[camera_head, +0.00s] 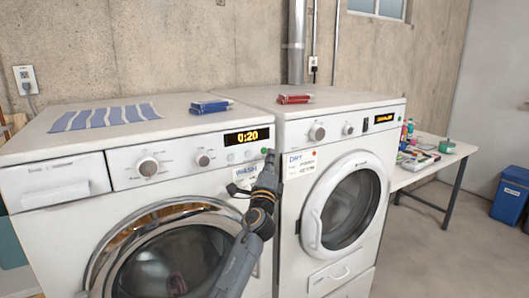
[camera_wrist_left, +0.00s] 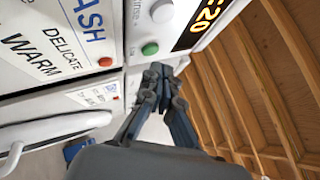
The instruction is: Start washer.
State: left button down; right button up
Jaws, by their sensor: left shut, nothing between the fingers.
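The washer (camera_head: 60,225) is the left white machine, with a round glass door and an amber display (camera_head: 248,135) reading 0:20. A note (camera_head: 243,175) on its front reads WASH. My left gripper (camera_head: 268,158) is at the right end of the washer's panel. It is shut and empty; in the left wrist view its fingertips (camera_wrist_left: 157,75) are just below the green button. I cannot tell whether they touch it. My right gripper is not in view.
A white dryer (camera_head: 290,260) marked DRY stands close on the right. A striped cloth (camera_head: 105,117) and a blue box (camera_head: 210,106) lie on the washer; a red box (camera_head: 294,99) lies on the dryer. A cluttered table (camera_head: 445,160) and blue bin (camera_head: 508,200) stand farther right.

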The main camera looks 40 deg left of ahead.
pick_arm(q)
jog(key=shift+a, duration=0.1)
dwell(0.3)
jog(key=shift+w+a, duration=0.15)
jog(key=shift+a, duration=0.15)
